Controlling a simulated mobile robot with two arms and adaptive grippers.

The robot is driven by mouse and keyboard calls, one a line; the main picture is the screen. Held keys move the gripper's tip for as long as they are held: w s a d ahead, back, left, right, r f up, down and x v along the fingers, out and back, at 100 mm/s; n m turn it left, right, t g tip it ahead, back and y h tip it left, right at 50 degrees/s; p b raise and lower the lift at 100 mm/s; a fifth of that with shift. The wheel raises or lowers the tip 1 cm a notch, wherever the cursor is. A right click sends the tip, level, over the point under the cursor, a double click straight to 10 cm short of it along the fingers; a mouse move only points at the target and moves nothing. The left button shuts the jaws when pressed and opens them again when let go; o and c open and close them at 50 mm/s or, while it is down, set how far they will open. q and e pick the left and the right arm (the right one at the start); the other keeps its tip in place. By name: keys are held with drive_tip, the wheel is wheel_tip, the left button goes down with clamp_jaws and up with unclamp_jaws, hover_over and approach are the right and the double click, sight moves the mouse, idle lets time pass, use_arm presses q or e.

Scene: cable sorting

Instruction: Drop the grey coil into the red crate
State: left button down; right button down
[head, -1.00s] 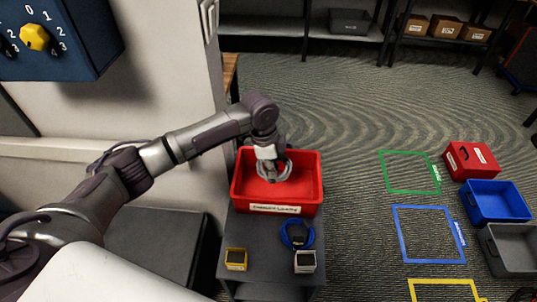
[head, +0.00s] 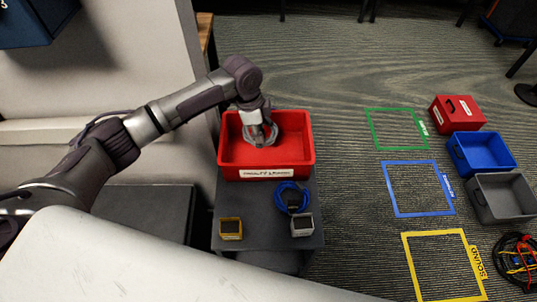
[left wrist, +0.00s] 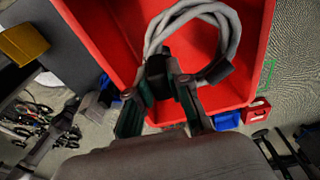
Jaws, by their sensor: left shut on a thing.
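The grey coil (head: 261,137) hangs in my left gripper (head: 259,131), over the inside of the red crate (head: 303,171). The crate is open-topped, with a white label on its front, and stands on a dark cart (head: 262,215). In the left wrist view, my left gripper (left wrist: 165,82) is shut on one side of the grey coil (left wrist: 233,38); the loop spreads over the red crate (left wrist: 95,28). I cannot tell whether the coil touches the crate floor. My right gripper is not in view.
A blue coil (head: 292,196), a yellow-framed box (head: 231,228) and a white box (head: 302,225) sit on the cart. On the floor at right are a red box (head: 457,113), a blue crate (head: 482,153), a grey crate (head: 502,197) and coloured outlines.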

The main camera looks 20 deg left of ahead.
use_arm(q)
drive_tip(key=shift+f, duration=0.1)
drive_tip(key=c, duration=1)
unclamp_jaws()
drive_tip(key=r, duration=0.4)
drive_tip(key=a+r, duration=0.1)
drive_tip(key=r, duration=0.7)
drive_tip(key=shift+s+a, duration=0.2)
drive_tip(key=shift+a, duration=0.2)
drive_tip(key=shift+f, duration=0.1)
